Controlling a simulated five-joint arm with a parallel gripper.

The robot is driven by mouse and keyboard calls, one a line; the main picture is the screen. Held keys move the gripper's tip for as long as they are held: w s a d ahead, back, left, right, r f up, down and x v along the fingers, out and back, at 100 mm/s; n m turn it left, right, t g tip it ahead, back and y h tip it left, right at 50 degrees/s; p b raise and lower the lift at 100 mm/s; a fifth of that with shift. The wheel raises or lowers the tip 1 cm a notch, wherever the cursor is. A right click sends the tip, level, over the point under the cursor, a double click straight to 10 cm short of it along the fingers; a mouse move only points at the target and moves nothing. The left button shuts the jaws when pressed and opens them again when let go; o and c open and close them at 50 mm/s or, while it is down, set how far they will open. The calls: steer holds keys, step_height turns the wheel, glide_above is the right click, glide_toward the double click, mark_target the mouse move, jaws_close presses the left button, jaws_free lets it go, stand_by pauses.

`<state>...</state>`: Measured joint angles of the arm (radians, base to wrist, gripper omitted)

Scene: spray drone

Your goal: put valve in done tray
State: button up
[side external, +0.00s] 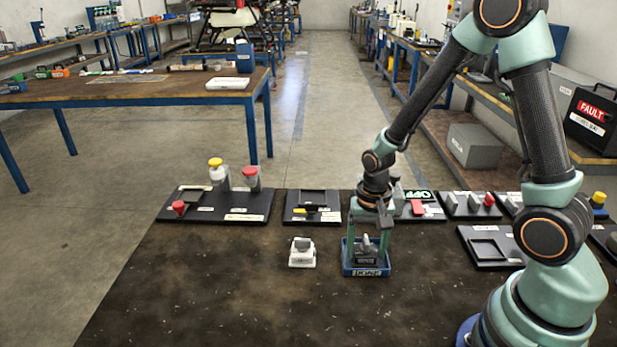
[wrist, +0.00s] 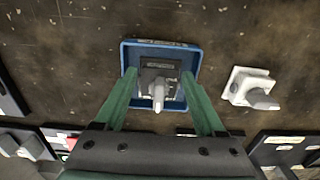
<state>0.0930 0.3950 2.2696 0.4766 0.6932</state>
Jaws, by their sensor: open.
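The blue done tray (side external: 366,272) stands on the dark bench, with a label on its front; it also shows in the wrist view (wrist: 126,58). A dark block with a light grey lever, which looks like the valve (side external: 367,258), sits inside the tray. In the wrist view the valve (wrist: 160,67) is near the tray's middle, its lever pointing toward my gripper (wrist: 159,78). My gripper is open, with one green finger on each side of the valve and visible gaps between. In the side view my gripper (side external: 367,245) reaches down over the tray and partly hides the valve.
A white block with a grey top (side external: 302,252) stands left of the tray; the wrist view shows it on the right (wrist: 250,88). Black panels with knobs and switches (side external: 215,205) line the bench's far edge. The front of the bench is clear.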

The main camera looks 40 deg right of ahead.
steer(key=s+a+r+n+t, duration=0.1)
steer(key=r+n, duration=0.3)
steer(key=r, duration=0.7)
steer(key=s+a+r+n+t, duration=0.2)
steer(key=r+n+t, duration=0.2)
steer(key=r, duration=0.8)
steer(key=shift+s+n+t, duration=0.25)
steer(key=shift+n+t, duration=0.05)
steer(key=shift+n, duration=0.2)
